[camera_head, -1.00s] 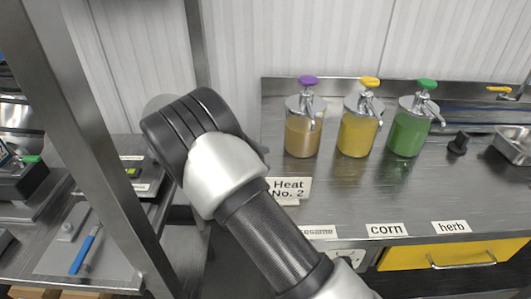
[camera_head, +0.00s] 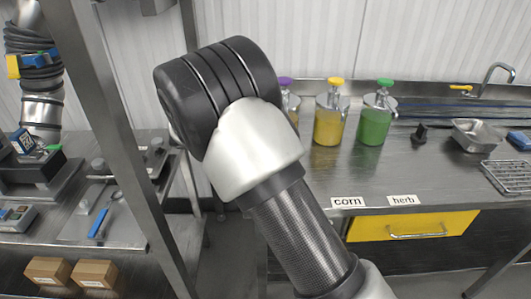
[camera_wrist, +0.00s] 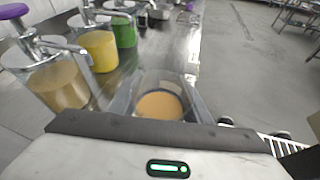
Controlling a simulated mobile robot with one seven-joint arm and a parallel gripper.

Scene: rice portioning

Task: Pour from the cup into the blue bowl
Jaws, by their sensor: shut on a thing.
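In the wrist view my gripper (camera_wrist: 163,104) is shut on a clear cup (camera_wrist: 160,80). The cup holds a tan-orange liquid, seen from above through its open top. The fingers press on its left and right sides. The cup is apart from the dispensers and appears held at or beyond the counter's edge. In the head view only my arm shows, and my gripper and the cup are hidden. I see no blue bowl in either view.
Yellow (camera_head: 328,127) and green (camera_head: 373,126) pump dispensers stand on the steel counter (camera_head: 440,180). A purple-topped one (camera_wrist: 57,84) is beside them. A metal pan (camera_head: 476,135) is at right. A shelf post (camera_head: 112,140) stands left of my arm.

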